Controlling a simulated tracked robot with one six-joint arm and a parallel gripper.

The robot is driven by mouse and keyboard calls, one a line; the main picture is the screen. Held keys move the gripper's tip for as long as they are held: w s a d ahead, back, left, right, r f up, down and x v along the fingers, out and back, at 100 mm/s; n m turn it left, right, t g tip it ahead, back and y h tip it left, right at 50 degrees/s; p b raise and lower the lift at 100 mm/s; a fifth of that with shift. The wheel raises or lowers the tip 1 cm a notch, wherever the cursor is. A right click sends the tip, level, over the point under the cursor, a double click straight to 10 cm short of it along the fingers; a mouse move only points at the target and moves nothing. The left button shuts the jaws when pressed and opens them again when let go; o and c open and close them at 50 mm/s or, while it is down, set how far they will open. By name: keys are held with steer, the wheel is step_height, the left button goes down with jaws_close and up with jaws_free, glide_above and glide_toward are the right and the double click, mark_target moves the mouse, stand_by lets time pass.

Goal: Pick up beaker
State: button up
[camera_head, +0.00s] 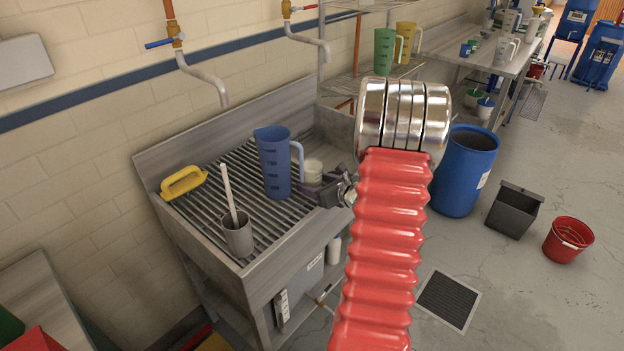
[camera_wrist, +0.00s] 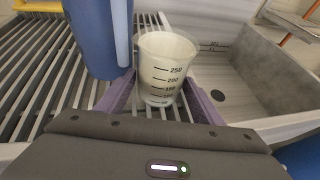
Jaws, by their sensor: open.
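The beaker (camera_wrist: 162,74) is a small translucent cup with dark volume marks up to 250. It stands upright on the slatted drainer and also shows in the head view (camera_head: 313,172), partly hidden behind my gripper. My gripper (camera_wrist: 158,100) is open, with one purple finger on each side of the beaker's lower part. I cannot tell whether either finger touches it. In the head view my gripper (camera_head: 322,188) reaches in over the drainer from the right.
A blue jug (camera_head: 274,160) stands close left of the beaker. A grey cup (camera_head: 237,235) with a white stick and a yellow-handled tool (camera_head: 184,182) are on the drainer (camera_head: 215,190). A sink basin (camera_wrist: 265,75) lies to the right. A blue barrel (camera_head: 463,175) stands beyond.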

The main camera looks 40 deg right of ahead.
steer(key=shift+c, duration=0.2)
steer(key=c, duration=0.9)
